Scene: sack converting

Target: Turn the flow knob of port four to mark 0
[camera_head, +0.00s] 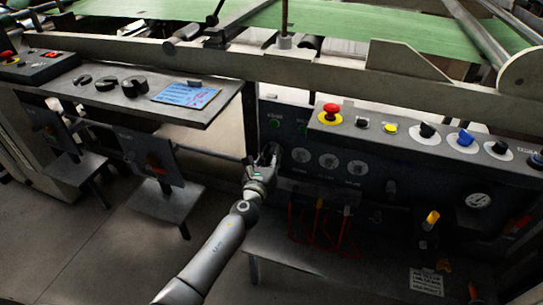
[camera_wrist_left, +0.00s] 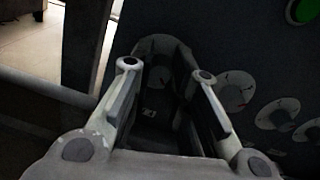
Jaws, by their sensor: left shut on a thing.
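A row of round pale dials with dark flow knobs runs along the dark panel. Three of them show in the head view: a left dial (camera_head: 301,155), a middle dial (camera_head: 328,161) and a right dial (camera_head: 357,168). My left gripper (camera_head: 268,157) is at the left end of this row. In the left wrist view my left gripper (camera_wrist_left: 165,75) has its fingers on both sides of a dark knob (camera_wrist_left: 158,78) in front of a grey dial plate, and it is shut on that knob. The port labels and the mark the knob points to are unreadable. My right gripper is not in view.
Above the row is a sloped console with a red mushroom button (camera_head: 331,110) and a yellow button (camera_head: 390,128). A vertical post (camera_head: 250,115) stands left of my gripper.

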